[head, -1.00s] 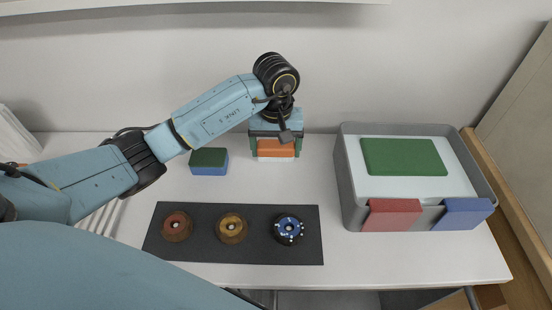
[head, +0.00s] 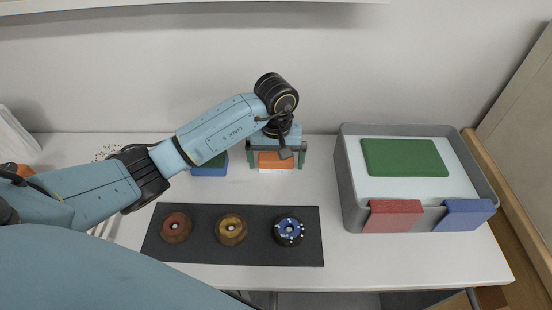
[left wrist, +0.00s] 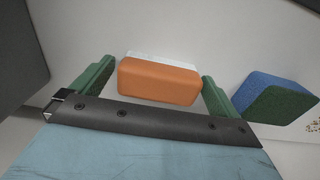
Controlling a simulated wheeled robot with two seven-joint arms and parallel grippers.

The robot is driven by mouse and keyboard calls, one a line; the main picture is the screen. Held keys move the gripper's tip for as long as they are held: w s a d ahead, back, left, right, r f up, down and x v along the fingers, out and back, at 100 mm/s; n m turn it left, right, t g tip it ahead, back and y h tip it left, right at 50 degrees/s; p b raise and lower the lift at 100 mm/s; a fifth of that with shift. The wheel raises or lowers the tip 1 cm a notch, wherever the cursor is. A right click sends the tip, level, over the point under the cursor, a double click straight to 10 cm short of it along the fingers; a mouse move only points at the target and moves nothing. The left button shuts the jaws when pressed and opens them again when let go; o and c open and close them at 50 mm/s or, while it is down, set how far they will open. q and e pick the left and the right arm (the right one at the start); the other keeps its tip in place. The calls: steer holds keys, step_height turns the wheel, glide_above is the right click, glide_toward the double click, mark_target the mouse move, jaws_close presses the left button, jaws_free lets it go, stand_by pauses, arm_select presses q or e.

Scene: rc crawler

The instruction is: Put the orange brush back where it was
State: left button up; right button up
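The orange brush (head: 275,160) is on the white table near the back wall, to the right of a blue-and-green block (head: 209,167). My left gripper (head: 276,156) points down over the brush, one green-padded finger on each side. The fingers are open, with gaps beside the brush in the head view. In the left wrist view the brush (left wrist: 160,82) lies between the fingertips, its white part on the far side; the right-hand finger is very close to it. The blue-and-green block (left wrist: 275,100) shows there at the right. My right gripper is not in view.
A dark mat (head: 262,212) with three round wheels, red-brown, yellow-brown and blue, lies in front. A grey bin (head: 350,190) on the right holds a green piece (head: 404,157), with red (head: 393,215) and blue (head: 463,214) pieces at its front. The table between is clear.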

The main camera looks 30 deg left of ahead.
mark_target(276, 158)
arm_select(q)
step_height(276, 158, up, 12)
steer(key=shift+r+p, duration=0.2)
steer(key=shift+p, duration=0.1)
